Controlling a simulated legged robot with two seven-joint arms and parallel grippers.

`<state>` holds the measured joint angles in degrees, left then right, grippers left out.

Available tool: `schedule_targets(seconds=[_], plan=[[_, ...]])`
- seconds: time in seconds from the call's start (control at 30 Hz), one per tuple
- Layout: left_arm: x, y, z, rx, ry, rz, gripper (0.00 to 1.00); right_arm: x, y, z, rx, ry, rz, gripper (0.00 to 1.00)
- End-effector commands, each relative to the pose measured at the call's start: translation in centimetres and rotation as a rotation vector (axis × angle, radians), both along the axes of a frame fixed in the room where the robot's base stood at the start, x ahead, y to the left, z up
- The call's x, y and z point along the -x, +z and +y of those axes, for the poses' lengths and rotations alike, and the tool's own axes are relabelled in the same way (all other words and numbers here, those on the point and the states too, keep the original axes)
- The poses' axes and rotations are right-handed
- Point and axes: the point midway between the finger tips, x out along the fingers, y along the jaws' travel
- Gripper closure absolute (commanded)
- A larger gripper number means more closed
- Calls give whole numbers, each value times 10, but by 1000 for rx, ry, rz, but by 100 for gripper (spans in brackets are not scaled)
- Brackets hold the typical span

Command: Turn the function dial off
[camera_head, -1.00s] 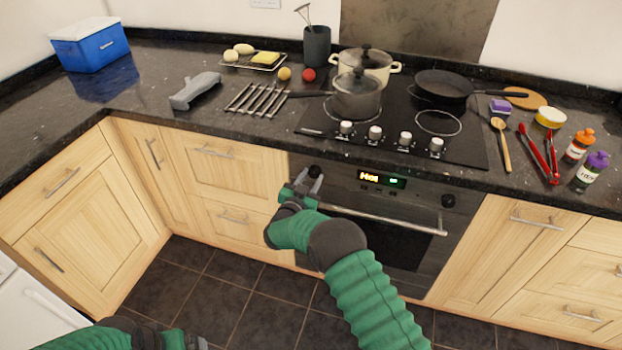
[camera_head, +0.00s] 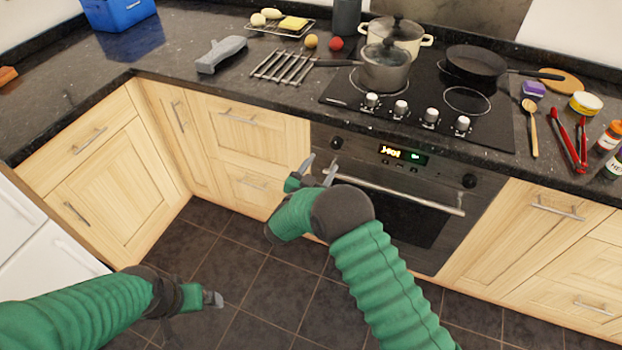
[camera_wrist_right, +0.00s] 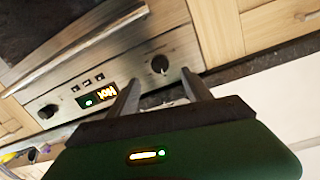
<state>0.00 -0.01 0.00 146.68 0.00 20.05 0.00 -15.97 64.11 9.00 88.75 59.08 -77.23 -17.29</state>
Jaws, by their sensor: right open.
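The oven front has two dark round dials. The left dial (camera_head: 336,143) is beside the lit display, and it also shows in the right wrist view (camera_wrist_right: 159,64) with a pale pointer mark. The right dial (camera_head: 469,181) is at the other end of the panel, small in the wrist view (camera_wrist_right: 47,111). Neither dial's label is readable. My right gripper (camera_head: 320,168) is open and empty, just below and left of the left dial, its fingers apart in the wrist view (camera_wrist_right: 161,78). My left gripper (camera_head: 212,300) is low over the floor, its opening unclear.
The lit display (camera_head: 402,154) sits between the dials. The oven door handle (camera_head: 400,193) runs just below the panel, close to my right gripper. Several hob knobs (camera_head: 401,109) stand above on the worktop. A saucepan (camera_head: 382,72) and a frying pan (camera_head: 476,62) are on the hob.

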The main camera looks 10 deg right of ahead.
Motion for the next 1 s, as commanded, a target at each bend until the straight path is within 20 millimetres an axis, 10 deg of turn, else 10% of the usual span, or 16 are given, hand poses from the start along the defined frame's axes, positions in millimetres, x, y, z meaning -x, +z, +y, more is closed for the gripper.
schedule_targets(seconds=[0.4, 0.87, 1.0], plan=[[0, 6, 0, 0, 0, 0, 0, 62, 5, 48, 1, 0, 2, 42], [0, 7, 0, 0, 0, 0, 0, 62, 7, 48, -2, 3, 2, 42], [0, 23, 0, 0, 0, 0, 0, 43, 40, 51, -71, 131, 48, 42]])
